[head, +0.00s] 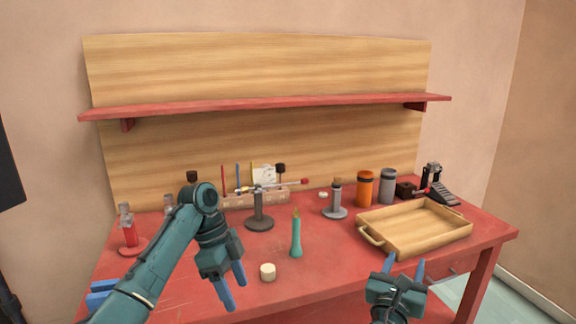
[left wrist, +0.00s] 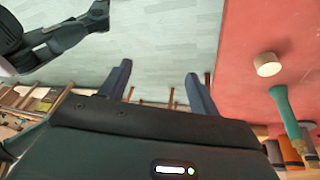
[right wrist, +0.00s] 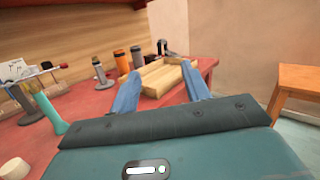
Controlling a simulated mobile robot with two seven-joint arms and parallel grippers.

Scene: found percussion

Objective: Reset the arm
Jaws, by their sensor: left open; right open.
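My left gripper (head: 234,291) hangs over the front part of the red table, its blue fingers apart and empty. In the left wrist view its fingers (left wrist: 157,85) are spread with only the floor between them. My right gripper (head: 405,268) is at the table's front edge, below the wooden tray. Its fingers are apart and empty, and in the right wrist view they (right wrist: 160,88) point toward the tray. Neither gripper touches an object that I can see.
The red table (head: 330,275) holds a wooden tray (head: 465,235), a teal bottle-like object (head: 296,240), a cream cylinder (head: 267,272), a dark stand (head: 259,212), a grey stand (head: 335,203), and orange (head: 365,188) and grey (head: 388,186) canisters. A red shelf (head: 270,105) runs above. A wooden stool (right wrist: 295,95) stands right.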

